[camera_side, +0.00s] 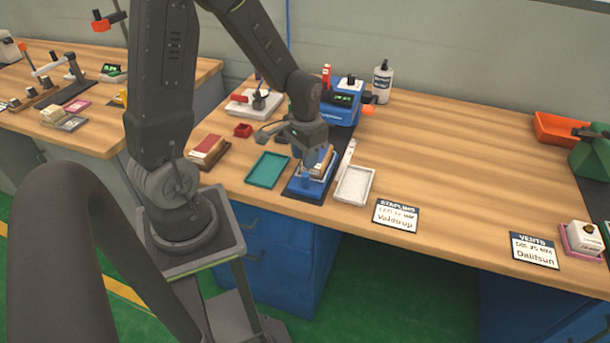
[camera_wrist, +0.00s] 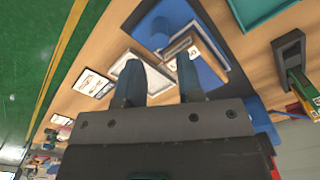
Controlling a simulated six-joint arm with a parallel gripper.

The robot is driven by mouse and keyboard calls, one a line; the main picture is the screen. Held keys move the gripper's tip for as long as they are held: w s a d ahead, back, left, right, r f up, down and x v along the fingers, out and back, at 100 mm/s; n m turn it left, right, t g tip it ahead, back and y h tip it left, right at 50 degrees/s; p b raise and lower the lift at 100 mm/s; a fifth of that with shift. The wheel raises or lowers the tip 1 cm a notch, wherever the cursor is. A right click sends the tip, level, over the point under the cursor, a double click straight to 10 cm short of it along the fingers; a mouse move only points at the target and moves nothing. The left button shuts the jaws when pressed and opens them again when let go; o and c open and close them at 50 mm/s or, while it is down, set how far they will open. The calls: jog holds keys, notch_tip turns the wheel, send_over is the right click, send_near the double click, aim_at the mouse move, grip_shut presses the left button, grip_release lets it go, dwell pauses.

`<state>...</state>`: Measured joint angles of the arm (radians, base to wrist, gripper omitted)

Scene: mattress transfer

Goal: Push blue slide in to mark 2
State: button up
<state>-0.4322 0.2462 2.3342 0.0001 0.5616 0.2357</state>
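A blue fixture with a blue sliding part (camera_side: 303,185) sits on a dark mat at the table's front edge. It also shows at the top of the wrist view (camera_wrist: 165,18). A brown and white block (camera_side: 322,163) rests on it, and this block lies just beyond my fingertips in the wrist view (camera_wrist: 190,45). My gripper (camera_side: 312,152) hangs low over the fixture. In the wrist view the two fingers (camera_wrist: 160,67) stand apart with nothing visible between them. I cannot tell whether they touch the block or slide. The numbered marks cannot be made out.
A teal tray (camera_side: 267,170) lies left of the fixture and a white tray (camera_side: 354,185) right of it. A blue device (camera_side: 343,102) with a display and a bottle (camera_side: 382,82) stand behind. Label cards (camera_side: 396,215) lie near the front edge. The table's right middle is clear.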

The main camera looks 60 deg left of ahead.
aim_at(305, 175)
notch_tip(305, 175, down, 7)
jog(key=shift+r, duration=0.1)
jog(key=shift+c, duration=0.4)
grip_shut()
